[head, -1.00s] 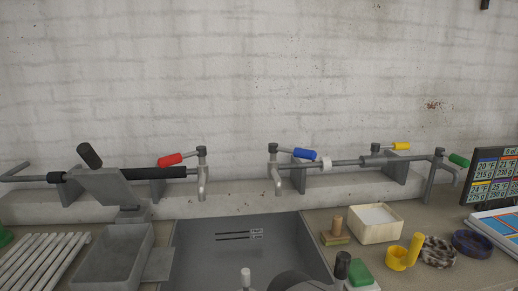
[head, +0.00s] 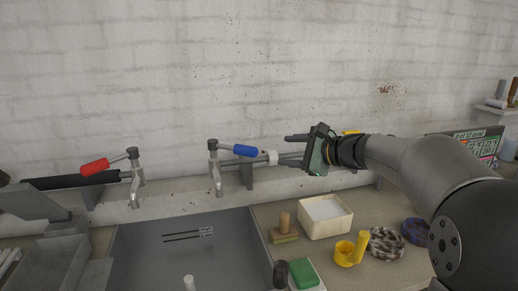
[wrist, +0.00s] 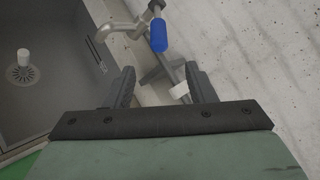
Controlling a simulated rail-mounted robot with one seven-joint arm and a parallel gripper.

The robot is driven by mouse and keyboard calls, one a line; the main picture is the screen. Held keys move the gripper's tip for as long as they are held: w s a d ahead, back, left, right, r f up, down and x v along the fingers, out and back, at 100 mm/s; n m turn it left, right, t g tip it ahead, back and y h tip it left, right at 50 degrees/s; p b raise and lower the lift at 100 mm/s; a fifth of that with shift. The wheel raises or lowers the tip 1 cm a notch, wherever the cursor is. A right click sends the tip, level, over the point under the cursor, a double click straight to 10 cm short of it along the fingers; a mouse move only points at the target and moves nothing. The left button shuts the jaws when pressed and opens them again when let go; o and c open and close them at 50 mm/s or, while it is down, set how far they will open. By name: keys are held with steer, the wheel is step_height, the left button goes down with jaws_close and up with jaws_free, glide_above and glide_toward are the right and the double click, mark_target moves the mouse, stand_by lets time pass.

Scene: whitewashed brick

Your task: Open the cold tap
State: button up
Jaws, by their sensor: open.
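The cold tap (head: 215,172) is a grey metal spout with a blue lever handle (head: 238,150) at its top. The handle points right, along the wall. My gripper (head: 286,151) is open and empty, just right of the blue handle, its fingers pointing left toward it. In the wrist view the blue handle (wrist: 159,36) lies beyond the open fingertips (wrist: 160,76), apart from them. The spout (wrist: 120,28) also shows there. I cannot see any water running.
A red-handled tap (head: 134,178) stands to the left. A grey sink (head: 185,250) lies below. A pipe and bracket (head: 246,175) run behind the handle.

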mark_target(246, 151)
steer(key=p+x, duration=0.3)
steer(key=x, duration=1.3)
steer(key=shift+a+f, duration=0.1)
